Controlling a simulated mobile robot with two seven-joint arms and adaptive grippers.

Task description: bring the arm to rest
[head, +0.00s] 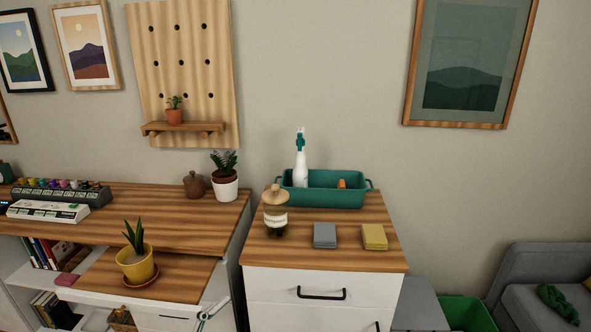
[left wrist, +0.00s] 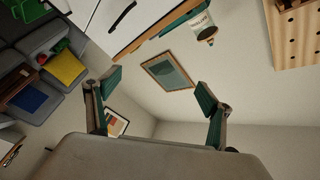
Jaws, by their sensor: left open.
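My left gripper (left wrist: 160,88) shows in the left wrist view with its two teal-padded fingers spread wide apart. Nothing is between the fingers; the wall and a framed picture (left wrist: 168,70) show beyond them. The wrist view is strongly tilted. In the head view no whole gripper can be made out. A small white and teal part (head: 208,312) shows at the lower edge beside the desk, and I cannot tell whether it is mine. My right gripper is in neither view.
A drawer cabinet (head: 325,284) bears a teal caddy (head: 335,195) with a spray bottle (head: 300,168), a corked jar (head: 276,215), a grey cloth (head: 325,235) and a yellow cloth (head: 374,237). The desk (head: 160,210) at left holds plants. A green bin (head: 468,314) and sofa (head: 545,290) stand right.

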